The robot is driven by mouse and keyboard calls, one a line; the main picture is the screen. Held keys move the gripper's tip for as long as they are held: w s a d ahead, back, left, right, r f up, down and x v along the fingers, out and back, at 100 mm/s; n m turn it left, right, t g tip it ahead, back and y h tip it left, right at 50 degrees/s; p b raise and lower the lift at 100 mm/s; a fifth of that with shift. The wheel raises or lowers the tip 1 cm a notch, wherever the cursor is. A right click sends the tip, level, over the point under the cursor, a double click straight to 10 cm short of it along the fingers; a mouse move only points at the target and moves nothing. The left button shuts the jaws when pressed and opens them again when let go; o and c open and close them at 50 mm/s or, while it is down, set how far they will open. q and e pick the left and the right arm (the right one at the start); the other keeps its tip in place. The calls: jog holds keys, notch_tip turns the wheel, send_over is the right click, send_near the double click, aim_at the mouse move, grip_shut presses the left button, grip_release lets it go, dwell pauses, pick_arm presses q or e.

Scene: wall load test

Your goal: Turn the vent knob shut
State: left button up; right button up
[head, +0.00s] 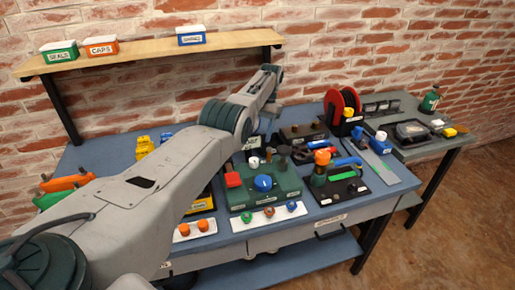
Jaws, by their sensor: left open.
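A green panel box (283,197) stands on the blue workbench, with a round blue knob (263,183) on its top that may be the vent knob; its label is too small to read. A red handle (232,179) sits to the left of the knob. My left arm crosses the bench from the lower left, and its wrist rises behind the box. My left gripper (264,127) is small and dark there, open, beyond the blue knob and apart from it. The fingertips are hard to make out. My right gripper is not in view.
A strip with several small coloured knobs (268,214) lies in front of the box. A dark board with an orange-topped valve (322,157) stands to its right, and a red reel (342,110) behind. A wooden shelf (150,61) holds labelled boxes above.

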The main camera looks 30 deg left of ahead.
pick_arm(q)
jog(key=shift+w+r+b, duration=0.2)
jog(key=shift+r+b, duration=0.25)
jog(key=shift+r, duration=0.25)
